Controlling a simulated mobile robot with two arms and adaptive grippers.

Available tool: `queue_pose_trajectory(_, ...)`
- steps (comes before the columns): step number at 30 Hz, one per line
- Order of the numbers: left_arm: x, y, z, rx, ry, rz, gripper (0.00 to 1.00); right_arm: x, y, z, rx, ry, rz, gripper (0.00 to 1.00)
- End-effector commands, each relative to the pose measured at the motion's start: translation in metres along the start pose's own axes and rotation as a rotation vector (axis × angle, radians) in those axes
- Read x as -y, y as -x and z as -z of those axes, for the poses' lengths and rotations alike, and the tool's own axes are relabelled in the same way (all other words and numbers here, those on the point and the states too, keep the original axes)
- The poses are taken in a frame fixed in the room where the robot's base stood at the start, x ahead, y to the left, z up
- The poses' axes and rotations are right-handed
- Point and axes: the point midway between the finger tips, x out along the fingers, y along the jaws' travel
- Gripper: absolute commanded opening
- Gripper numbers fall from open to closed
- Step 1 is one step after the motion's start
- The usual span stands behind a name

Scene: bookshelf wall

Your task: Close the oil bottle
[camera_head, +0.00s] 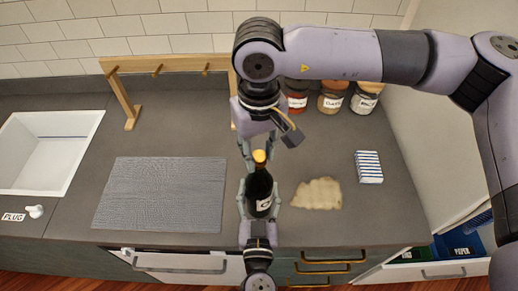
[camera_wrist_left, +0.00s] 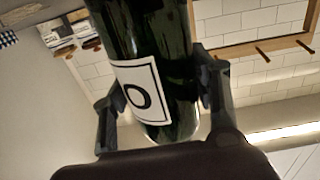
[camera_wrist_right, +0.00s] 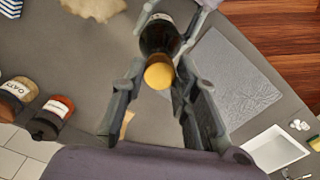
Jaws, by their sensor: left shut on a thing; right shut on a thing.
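My left gripper (camera_head: 259,196) comes from the front and is shut around the bottle's body. An orange-yellow cap (camera_head: 260,156) is at the top of the bottle, in line with the neck; it also shows in the right wrist view (camera_wrist_right: 159,73). My right gripper (camera_head: 259,153) reaches down from above and is shut on the cap. I cannot tell how far the cap is seated.
A grey mat (camera_head: 160,194) lies left of the bottle. A beige cloth-like piece (camera_head: 317,194) and a blue-striped block (camera_head: 369,167) lie to the right. Several labelled jars (camera_head: 331,97) and a wooden rack (camera_head: 128,98) stand behind. A white sink (camera_head: 45,150) is at far left.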

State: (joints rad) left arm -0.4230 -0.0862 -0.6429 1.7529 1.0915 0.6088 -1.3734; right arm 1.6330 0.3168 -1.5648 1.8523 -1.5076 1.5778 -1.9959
Motion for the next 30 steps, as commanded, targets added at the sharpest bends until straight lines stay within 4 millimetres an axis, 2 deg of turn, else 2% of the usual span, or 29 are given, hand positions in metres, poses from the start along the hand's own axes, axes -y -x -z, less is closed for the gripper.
queue_pose_trajectory(6, -0.0003, 0.0001, 0.0000, 0.000, 0.000, -0.001, 0.00, 0.0002, 0.0002, 0.0001, 0.000, 0.000, 0.000, 0.00)
queue_pose_trajectory(14, -0.0003, 0.0001, 0.0000, 0.000, 0.000, -0.001, 0.00, 0.0003, 0.0000, 0.0000, 0.000, -0.057, 0.001, 0.00)
queue_pose_trajectory(17, -0.0003, 0.0001, 0.0000, 0.000, 0.000, -0.001, 0.00, 0.0004, -0.0003, -0.0001, 0.001, -0.200, 0.001, 0.00)
queue_pose_trajectory(30, -0.0004, 0.0001, 0.0000, 0.000, -0.001, -0.001, 0.00, 0.0005, -0.0006, 0.0000, 0.000, -1.095, 0.001, 0.00)
